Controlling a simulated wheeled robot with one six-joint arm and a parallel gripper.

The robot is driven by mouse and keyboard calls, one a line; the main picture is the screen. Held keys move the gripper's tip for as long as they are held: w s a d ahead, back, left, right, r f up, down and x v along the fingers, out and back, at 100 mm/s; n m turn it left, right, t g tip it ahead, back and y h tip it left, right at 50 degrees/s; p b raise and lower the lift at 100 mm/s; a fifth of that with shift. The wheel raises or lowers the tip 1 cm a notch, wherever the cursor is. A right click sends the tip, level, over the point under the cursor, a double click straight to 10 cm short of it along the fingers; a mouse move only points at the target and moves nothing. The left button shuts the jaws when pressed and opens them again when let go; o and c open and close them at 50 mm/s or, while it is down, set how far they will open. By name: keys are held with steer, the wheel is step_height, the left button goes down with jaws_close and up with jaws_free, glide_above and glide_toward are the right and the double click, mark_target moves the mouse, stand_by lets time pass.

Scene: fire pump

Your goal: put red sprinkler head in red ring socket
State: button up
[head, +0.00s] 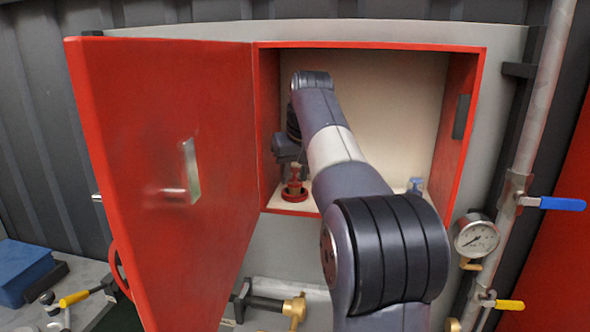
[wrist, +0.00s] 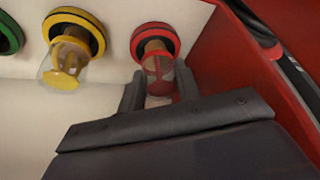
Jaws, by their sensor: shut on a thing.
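The red sprinkler head (wrist: 160,76) is between the two fingers of my gripper (wrist: 158,88) in the wrist view. My gripper is shut on it. Its brass-coloured end meets the opening of the red ring socket (wrist: 136,38); how deep it sits I cannot tell. In the head view the sprinkler head (head: 294,178) stands upright over the red ring socket (head: 294,195) on the cabinet floor, at the left. My gripper (head: 291,160) is just above it, dark and partly hidden by my arm.
A yellow sprinkler head (wrist: 65,65) stands in a yellow ring (wrist: 94,30), beside a green ring (wrist: 9,36). A blue fitting (head: 415,184) is on the cabinet floor at right. The red cabinet door (head: 160,120) hangs open at left. Red side walls enclose the arm's space.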

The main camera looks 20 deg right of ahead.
mark_target(297, 169)
steer(key=shift+w, duration=0.1)
steer(key=o, duration=1.1)
steer(key=shift+s+r, duration=0.2)
steer(key=shift+r, duration=0.25)
steer(key=shift+s+r+b, duration=0.55)
steer(key=shift+s+r, duration=0.25)
steer(key=s+b, duration=0.2)
steer(key=s, duration=0.3)
steer(key=s+b, duration=0.2)
steer(key=s, duration=0.4)
steer(key=shift+s+a+r, duration=0.1)
steer(key=shift+s+a, duration=0.05)
steer(key=shift+a, duration=0.05)
